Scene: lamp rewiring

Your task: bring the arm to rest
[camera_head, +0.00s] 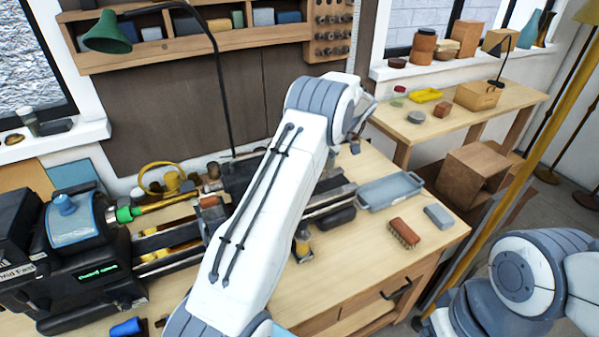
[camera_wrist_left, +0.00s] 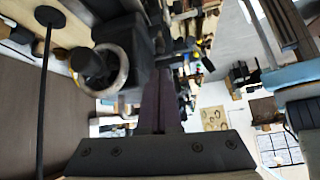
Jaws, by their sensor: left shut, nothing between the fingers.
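My left arm (camera_head: 265,205) reaches up over the workbench, with its white links across the middle of the head view. Its wrist bends at the top, in front of the brown wall panel. The left gripper is mostly hidden behind the wrist in the head view. In the left wrist view the left gripper's fingers (camera_wrist_left: 160,105) are together with nothing between them. My right arm (camera_head: 530,280) shows at the lower right of the head view; its gripper is out of the picture.
A lathe (camera_head: 75,265) fills the bench's left part. A black lamp arm (camera_head: 222,90) with a green shade (camera_head: 107,35) stands behind my left arm. A blue-grey tray (camera_head: 390,190), a brush (camera_head: 404,233) and a grey block (camera_head: 438,217) lie right. A side table (camera_head: 455,110) stands behind.

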